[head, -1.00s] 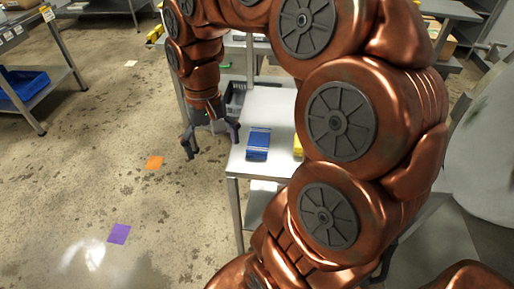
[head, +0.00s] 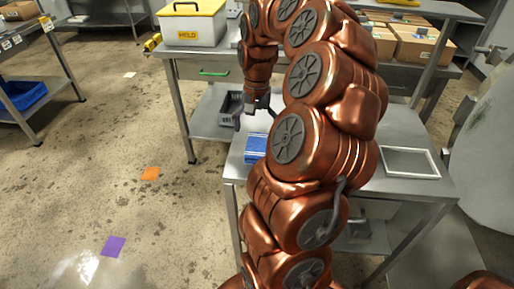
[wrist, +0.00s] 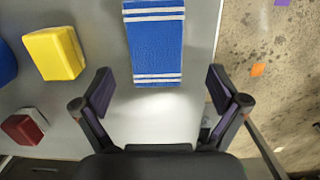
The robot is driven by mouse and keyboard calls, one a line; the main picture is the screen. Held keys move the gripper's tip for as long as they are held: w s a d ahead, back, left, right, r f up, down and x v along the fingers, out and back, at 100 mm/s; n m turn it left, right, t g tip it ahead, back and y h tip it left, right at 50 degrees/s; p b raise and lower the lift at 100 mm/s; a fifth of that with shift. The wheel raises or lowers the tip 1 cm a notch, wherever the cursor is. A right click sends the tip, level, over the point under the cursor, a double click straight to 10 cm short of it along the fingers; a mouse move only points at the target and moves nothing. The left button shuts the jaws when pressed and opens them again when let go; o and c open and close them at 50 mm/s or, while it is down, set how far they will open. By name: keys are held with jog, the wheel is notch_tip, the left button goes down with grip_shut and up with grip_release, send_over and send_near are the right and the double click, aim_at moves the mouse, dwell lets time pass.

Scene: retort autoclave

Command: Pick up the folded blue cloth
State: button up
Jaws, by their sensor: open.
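The folded blue cloth (wrist: 155,45) with white stripes lies flat on the metal table (wrist: 203,60). In the head view the cloth (head: 254,148) shows near the table's left edge, partly hidden behind my arm. My gripper (wrist: 160,95) is open and empty above the table. In the wrist view its two fingers point toward the cloth's near striped end, one to each side of it, with a gap short of the cloth. In the head view my gripper (head: 254,115) hangs by the far edge of this table.
A yellow block (wrist: 54,54), a dark red and white item (wrist: 24,127) and a blue object (wrist: 5,62) lie left of the cloth in the wrist view. A white frame (head: 410,163) lies on the table's right. A grey crate (head: 233,110) and a yellow-lidded box (head: 192,22) stand beyond.

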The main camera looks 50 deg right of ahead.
aim_at(258, 144)
jog(key=shift+s+a+f+p, duration=0.1)
jog(key=shift+s+f+p, duration=0.1)
jog(key=shift+f, duration=0.65)
jog(key=shift+s+a+f+p, duration=0.1)
jog(key=shift+s+a+f, duration=0.1)
jog(key=shift+f, duration=0.7)
jog(key=shift+s+a+f+p, duration=0.1)
jog(key=shift+s+f, duration=0.1)
jog(key=shift+f, duration=0.65)
jog(key=shift+c, duration=0.3)
jog(key=c, duration=1.1)
jog(key=shift+r, duration=0.1)
notch_tip(258, 144, up, 10)
jog(key=shift+b, duration=0.55)
